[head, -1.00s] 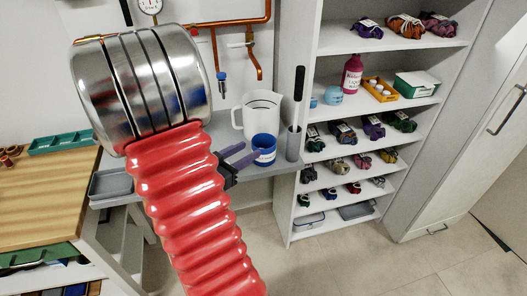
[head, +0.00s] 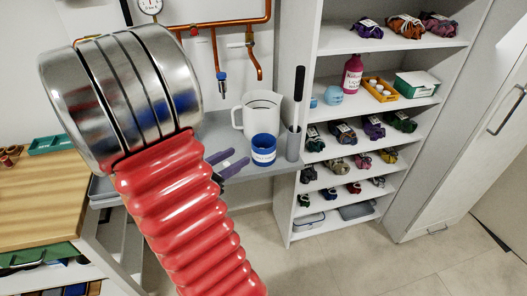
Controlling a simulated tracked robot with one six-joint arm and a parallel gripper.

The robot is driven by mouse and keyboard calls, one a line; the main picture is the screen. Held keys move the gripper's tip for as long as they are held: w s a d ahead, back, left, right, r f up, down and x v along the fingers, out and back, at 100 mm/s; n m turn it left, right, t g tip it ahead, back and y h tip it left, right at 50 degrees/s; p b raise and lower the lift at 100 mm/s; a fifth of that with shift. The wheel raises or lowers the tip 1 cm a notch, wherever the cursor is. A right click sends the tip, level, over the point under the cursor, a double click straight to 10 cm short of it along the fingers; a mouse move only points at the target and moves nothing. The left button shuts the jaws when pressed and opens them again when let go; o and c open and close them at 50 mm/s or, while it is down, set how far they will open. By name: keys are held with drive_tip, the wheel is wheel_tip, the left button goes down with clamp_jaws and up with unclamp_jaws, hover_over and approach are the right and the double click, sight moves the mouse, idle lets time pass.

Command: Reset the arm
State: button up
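My gripper (head: 229,162) shows past the right edge of my red ribbed arm sleeve, left of centre. Its two purple-grey fingers are apart with a gap between them, and nothing shows in the gap. Part of the gripper is hidden behind my arm. A blue container with a white label (head: 263,153) stands upright on the grey shelf to the right of the fingertips, apart from them in the picture. My steel arm joint and red sleeve fill the left and centre of the view.
A white jug (head: 258,113) and a grey holder with a black-handled tool (head: 293,143) stand by the blue container. Copper pipes (head: 264,30) run on the wall behind. A white shelf unit (head: 309,75) with yarn stands right. A wooden table (head: 45,200) is left. The floor is clear front right.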

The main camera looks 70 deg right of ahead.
idle(0.6)
drive_tip(key=w+a+r+n+t+y, duration=0.1)
drive_tip(key=w+a+r+n+t, duration=0.15)
drive_tip(key=w+t, duration=0.4)
drive_tip(key=w+a+r+n+t+y, duration=0.1)
drive_tip(key=w+a+n+t, duration=0.2)
drive_tip(key=w, duration=0.6)
drive_tip(key=w+a+r+n+t+y, duration=0.15)
drive_tip(key=w+a+t, duration=0.25)
drive_tip(key=w, duration=0.4)
drive_tip(key=w+a+r+n+t+y, duration=0.2)
drive_tip(key=w+a+n+t+y, duration=0.25)
drive_tip(key=a, duration=0.55)
drive_tip(key=s+a+r+n+g+y, duration=0.1)
drive_tip(key=s+a+n+y, duration=0.15)
drive_tip(key=a, duration=0.65)
drive_tip(key=s+a+r+n+g+y, duration=0.15)
drive_tip(key=a+n+y, duration=0.25)
drive_tip(key=a, duration=0.5)
drive_tip(key=s+a+n+g, duration=0.2)
drive_tip(key=s+n+g, duration=0.1)
drive_tip(key=s, duration=1)
drive_tip(key=shift+a+n, duration=0.35)
drive_tip(key=shift+n, duration=0.45)
